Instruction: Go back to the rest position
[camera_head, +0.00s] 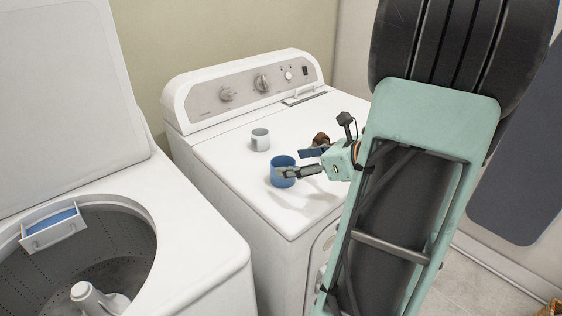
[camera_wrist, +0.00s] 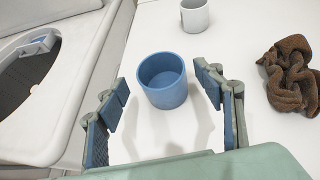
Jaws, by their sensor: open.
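My gripper (camera_wrist: 165,115) is open, with its two blue-padded fingers spread apart and nothing held between them. It is over the white dryer top, and it also shows in the head view (camera_head: 298,162). A blue cup (camera_wrist: 162,82) stands upright on the dryer just ahead of the fingertips in the wrist view. In the head view the blue cup (camera_head: 280,178) is partly hidden by a finger. Whether a finger touches the cup I cannot tell. My arm fills the right of the head view.
A white-grey cup (camera_head: 260,139) stands behind the blue cup on the dryer (camera_head: 225,150). A crumpled brown towel (camera_wrist: 290,75) lies to the right. An open washer (camera_head: 215,255) with its lid raised stands at left. The dryer's control panel (camera_head: 245,88) rises at the back.

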